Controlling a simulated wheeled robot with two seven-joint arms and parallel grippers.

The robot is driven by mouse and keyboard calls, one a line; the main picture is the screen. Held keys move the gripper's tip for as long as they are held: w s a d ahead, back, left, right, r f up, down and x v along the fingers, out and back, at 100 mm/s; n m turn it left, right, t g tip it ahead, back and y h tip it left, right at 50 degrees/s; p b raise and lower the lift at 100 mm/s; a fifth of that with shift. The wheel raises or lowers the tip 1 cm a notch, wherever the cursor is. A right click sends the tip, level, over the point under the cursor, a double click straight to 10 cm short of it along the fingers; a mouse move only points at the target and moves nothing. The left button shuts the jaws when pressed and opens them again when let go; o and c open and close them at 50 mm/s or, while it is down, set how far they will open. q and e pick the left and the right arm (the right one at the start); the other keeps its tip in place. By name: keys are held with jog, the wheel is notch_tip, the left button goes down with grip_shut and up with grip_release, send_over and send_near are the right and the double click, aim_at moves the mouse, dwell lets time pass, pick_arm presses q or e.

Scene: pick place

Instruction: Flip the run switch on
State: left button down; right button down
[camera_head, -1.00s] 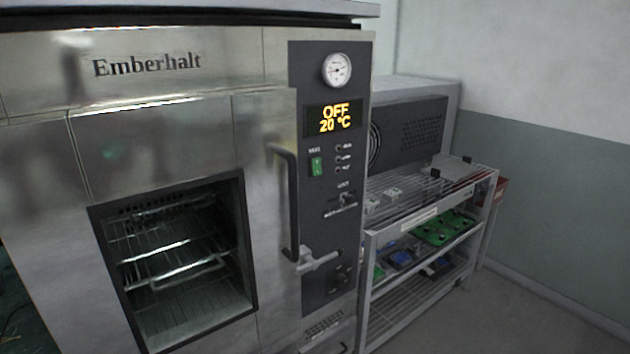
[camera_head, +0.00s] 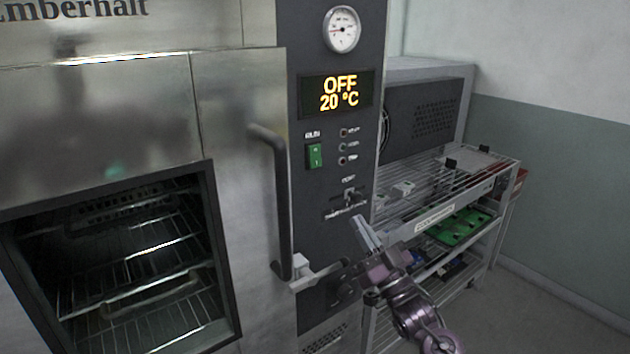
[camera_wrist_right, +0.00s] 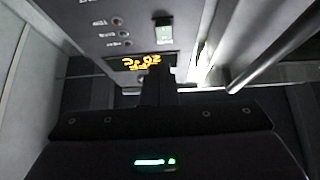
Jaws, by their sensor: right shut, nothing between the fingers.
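The run switch (camera_head: 315,156) is a green rocker on the oven's dark control panel, under a small label. The display (camera_head: 336,92) above it reads OFF and 20 °C. My right gripper (camera_head: 362,226) is below and to the right of the switch, apart from it, with its fingers together and empty. In the right wrist view the switch (camera_wrist_right: 164,33) shows just beyond the dark fingers (camera_wrist_right: 162,75), with the display (camera_wrist_right: 142,62) partly behind them. My left gripper is in neither view.
The oven door handle (camera_head: 272,200) is a dark vertical bar left of the switch, with a pale latch (camera_head: 302,283) at its foot. A dial gauge (camera_head: 342,29) sits above the display. A wire rack (camera_head: 470,192) with green boards stands at the right.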

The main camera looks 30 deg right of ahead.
aim_at(317, 160)
jog(key=shift+s+a+r+n+y, duration=0.1)
jog(key=shift+s+r+n+y, duration=0.1)
jog(key=shift+r, duration=0.35)
jog(key=shift+s+a+r+n+y, duration=0.1)
jog(key=shift+s+r+y, duration=0.1)
jog(key=shift+r, duration=0.3)
jog(key=p+x, duration=0.2)
jog(key=x, duration=0.2)
jog(key=f+p+x, duration=0.1)
jog(key=p+x, duration=0.1)
jog(key=x, duration=0.2)
jog(key=w+p+x, duration=0.1)
jog(key=p+x, duration=0.1)
jog(key=x, duration=0.2)
jog(key=shift+w+f, duration=0.1)
jog(key=shift+w, duration=0.15)
jog(key=shift+w+f+p, duration=0.2)
jog(key=shift+w+p, duration=0.15)
jog(key=shift+w, duration=0.15)
